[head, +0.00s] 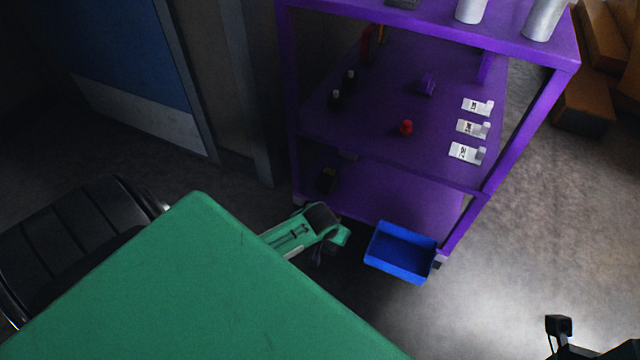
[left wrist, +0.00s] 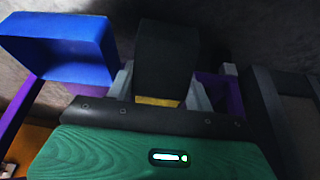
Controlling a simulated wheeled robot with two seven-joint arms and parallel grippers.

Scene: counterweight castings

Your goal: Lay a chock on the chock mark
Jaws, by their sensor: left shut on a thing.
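My left gripper (head: 322,222) reaches in front of the purple shelf's lower level, past the edge of a large green surface. It is shut on a dark block with a yellow band, which I take to be a chock (head: 319,213). In the left wrist view the chock (left wrist: 166,60) stands between the grey fingers (left wrist: 160,92), its yellow band close to the palm. I cannot make out a chock mark.
The purple shelf unit (head: 435,165) holds white labelled pieces (head: 472,128) and a red knob-like piece (head: 406,128). A blue bin (head: 402,252) is right of my gripper. The green surface (head: 200,290) fills the lower left, beside a black chair (head: 75,235). Floor at right is mostly clear.

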